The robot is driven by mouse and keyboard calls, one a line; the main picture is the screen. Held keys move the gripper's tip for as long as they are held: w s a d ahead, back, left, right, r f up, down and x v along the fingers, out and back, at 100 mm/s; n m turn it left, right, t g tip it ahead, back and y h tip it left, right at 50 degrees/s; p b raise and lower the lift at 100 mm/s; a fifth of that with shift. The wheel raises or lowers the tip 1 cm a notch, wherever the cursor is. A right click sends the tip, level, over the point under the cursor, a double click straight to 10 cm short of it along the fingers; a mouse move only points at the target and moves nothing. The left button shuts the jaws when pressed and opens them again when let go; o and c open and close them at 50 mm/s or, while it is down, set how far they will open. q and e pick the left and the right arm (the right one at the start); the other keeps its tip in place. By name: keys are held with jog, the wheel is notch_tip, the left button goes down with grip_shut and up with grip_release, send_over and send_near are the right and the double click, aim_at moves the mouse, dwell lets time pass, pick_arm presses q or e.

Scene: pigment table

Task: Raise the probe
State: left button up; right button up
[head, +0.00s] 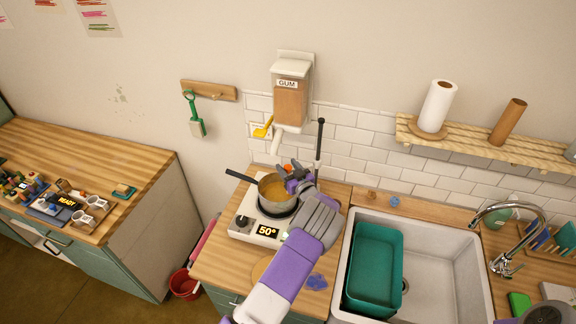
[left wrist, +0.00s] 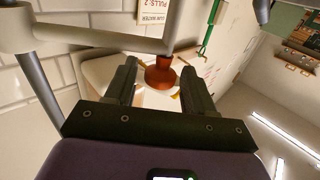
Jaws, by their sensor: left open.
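A red-orange flared knob (left wrist: 162,74) stands between the fingers of my left gripper (left wrist: 160,82) in the left wrist view, with a gap on each side. It looks like the probe's grip, but I cannot tell for sure. In the head view a bit of orange (head: 287,168) shows by my left gripper (head: 290,176), which is open over the back right of the pot (head: 270,201). An upright post with a black top (head: 319,145) stands behind the gripper. The probe's lower end is hidden. My right gripper is out of view.
The pot holds orange-brown liquid on a white hot plate (head: 241,222) reading 50°. The gum dispenser (head: 291,88) hangs on the wall above. A sink (head: 442,280) with a green tub (head: 375,262) lies to the right. A white arm (left wrist: 95,40) crosses close to the left finger.

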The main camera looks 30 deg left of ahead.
pick_arm(q)
jog(key=shift+w+a, duration=0.15)
jog(key=shift+a, duration=0.05)
grip_shut()
dwell(0.3)
